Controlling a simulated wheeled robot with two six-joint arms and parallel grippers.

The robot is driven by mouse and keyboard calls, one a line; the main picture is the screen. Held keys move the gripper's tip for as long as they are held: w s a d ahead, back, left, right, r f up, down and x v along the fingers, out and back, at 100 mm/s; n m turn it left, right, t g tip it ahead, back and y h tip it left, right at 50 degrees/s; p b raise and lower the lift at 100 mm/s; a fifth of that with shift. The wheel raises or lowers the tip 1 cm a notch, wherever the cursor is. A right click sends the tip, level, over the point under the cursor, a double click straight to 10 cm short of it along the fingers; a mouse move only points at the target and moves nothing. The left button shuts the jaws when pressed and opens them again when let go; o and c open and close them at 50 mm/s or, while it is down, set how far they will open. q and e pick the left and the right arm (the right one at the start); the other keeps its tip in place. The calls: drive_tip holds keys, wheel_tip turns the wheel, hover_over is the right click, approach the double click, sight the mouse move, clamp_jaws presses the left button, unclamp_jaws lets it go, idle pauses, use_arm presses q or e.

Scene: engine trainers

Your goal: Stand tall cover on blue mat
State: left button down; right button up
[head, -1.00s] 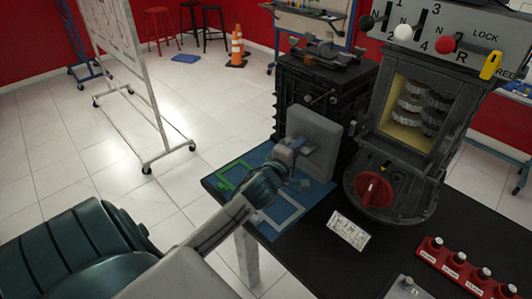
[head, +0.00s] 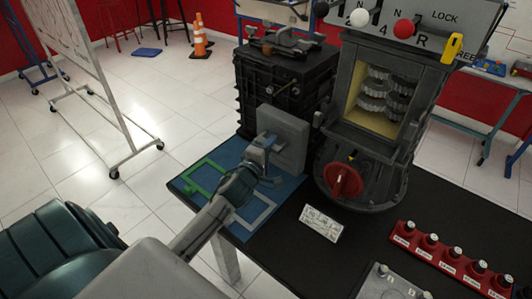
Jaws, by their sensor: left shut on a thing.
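The tall cover (head: 286,134) is a flat grey upright plate in front of the black ribbed crate. My left gripper (head: 268,150) is shut on it at its near left face. The cover stands upright over the back right part of the blue mat (head: 208,155); I cannot tell whether its lower edge touches the mat. The mat carries a green outline (head: 196,178) at left and a pale grey outline (head: 262,215) at front. My right gripper is not in view.
The gearbox trainer (head: 362,150) with a red knob (head: 342,181) stands close right of the cover. The black crate (head: 285,90) is right behind it. A white label card (head: 321,223) and a red rack (head: 450,260) lie on the black table (head: 300,262).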

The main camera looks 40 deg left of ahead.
use_arm(q)
drive_tip(key=shift+f, duration=0.25)
wheel_tip(320, 180, down, 4)
drive_tip(key=shift+w+f+b, duration=0.1)
drive_tip(key=shift+b, duration=0.3)
drive_tip(key=c, duration=1.6)
unclamp_jaws()
drive_tip(key=shift+o, duration=0.6)
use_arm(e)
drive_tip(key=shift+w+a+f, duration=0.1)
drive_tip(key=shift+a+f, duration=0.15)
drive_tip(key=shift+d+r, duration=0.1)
